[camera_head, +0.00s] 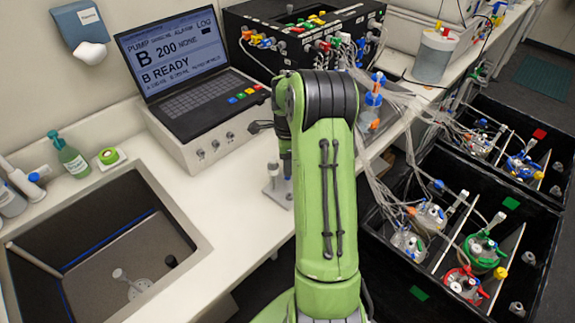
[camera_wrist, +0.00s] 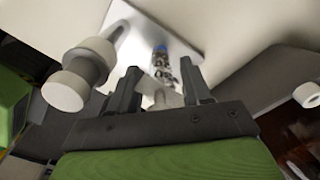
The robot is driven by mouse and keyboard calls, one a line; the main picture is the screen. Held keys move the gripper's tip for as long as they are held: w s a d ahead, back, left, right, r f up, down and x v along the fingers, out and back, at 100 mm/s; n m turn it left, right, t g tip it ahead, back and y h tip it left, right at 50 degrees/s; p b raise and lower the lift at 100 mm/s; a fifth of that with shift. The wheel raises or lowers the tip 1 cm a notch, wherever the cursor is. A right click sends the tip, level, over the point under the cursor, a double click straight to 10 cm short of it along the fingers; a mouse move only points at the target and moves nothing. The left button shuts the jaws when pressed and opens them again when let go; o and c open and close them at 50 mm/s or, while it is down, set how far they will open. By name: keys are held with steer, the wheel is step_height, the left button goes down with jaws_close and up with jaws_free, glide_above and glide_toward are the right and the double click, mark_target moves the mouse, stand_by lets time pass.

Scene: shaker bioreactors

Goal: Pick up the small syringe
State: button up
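Two syringe-like pieces stand in a pale stand (camera_head: 279,195) on the white bench, just left of my green arm in the head view. One has a pale plunger top (camera_head: 272,170). The other, slimmer and partly hidden by my arm, looks like the small syringe. In the wrist view my gripper (camera_wrist: 158,80) has its two dark fingers apart. A slim syringe with a grey flange and blue end (camera_wrist: 160,58) shows between them, with gaps on both sides. A larger pale plunger (camera_wrist: 75,78) stands left of the left finger. My gripper is mostly hidden in the head view.
A laptop (camera_head: 180,70) on a white pump unit (camera_head: 205,140) stands behind. The sink (camera_head: 100,250) is at left, with a green bottle (camera_head: 70,157) beside it. Black bins (camera_head: 440,165) with tubed vessels are at right. The bench front left of my arm is clear.

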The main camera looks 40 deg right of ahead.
steer(key=shift+c, duration=0.3)
step_height(320, 180, up, 10)
steer(key=shift+r+p, duration=0.1)
steer(key=shift+p, duration=0.55)
